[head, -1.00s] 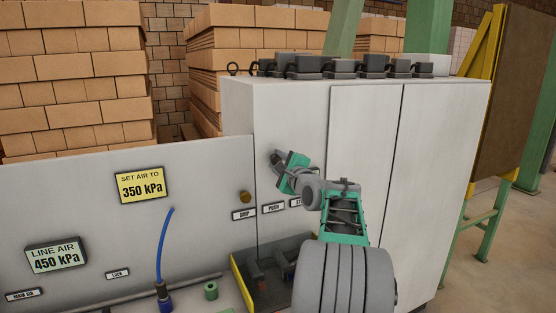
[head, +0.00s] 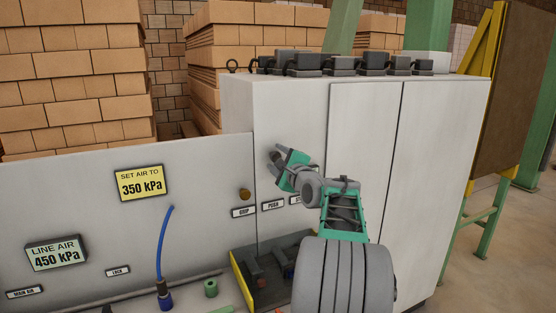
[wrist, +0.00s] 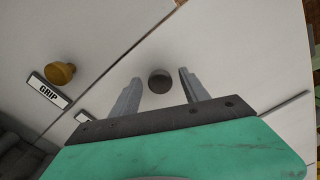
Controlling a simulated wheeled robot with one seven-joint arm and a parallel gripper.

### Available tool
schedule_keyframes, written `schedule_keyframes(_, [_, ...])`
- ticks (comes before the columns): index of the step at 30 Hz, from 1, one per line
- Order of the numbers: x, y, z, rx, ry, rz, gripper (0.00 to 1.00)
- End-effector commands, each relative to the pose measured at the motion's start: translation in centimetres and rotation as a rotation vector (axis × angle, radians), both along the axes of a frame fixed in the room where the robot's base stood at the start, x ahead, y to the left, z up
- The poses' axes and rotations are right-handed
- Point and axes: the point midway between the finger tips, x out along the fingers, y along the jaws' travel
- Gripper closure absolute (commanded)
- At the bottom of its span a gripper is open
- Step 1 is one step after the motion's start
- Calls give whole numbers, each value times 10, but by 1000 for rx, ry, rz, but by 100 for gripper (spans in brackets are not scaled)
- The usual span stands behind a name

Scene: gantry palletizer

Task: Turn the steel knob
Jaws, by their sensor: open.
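The steel knob (wrist: 160,82) shows in the wrist view as a small dark round knob on the pale cabinet face. It lies between the two fingers of my gripper (wrist: 157,88), just ahead of the fingertips, with a gap on either side. In the head view my gripper (head: 276,157) is at the cabinet front, above the PUSH label, and its fingers are apart. The steel knob is hidden behind my gripper and arm there.
A brass knob (head: 245,194) sits above the GRIP label (head: 243,212), left of my gripper; it also shows in the wrist view (wrist: 60,74). A yellow-edged tray (head: 241,282) with tools lies below. A blue hose (head: 162,245) stands at the left. Bricks are stacked behind.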

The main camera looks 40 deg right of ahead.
Motion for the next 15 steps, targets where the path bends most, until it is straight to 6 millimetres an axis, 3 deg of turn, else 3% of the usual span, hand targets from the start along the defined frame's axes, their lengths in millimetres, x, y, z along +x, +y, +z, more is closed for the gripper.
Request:
schedule_keyframes(4, [-13,3,-2,-1,-1,-2,47])
schedule_keyframes(12, [-64,17,-3,0,-1,-4,47])
schedule_keyframes(15, [-73,21,-2,0,1,-2,47])
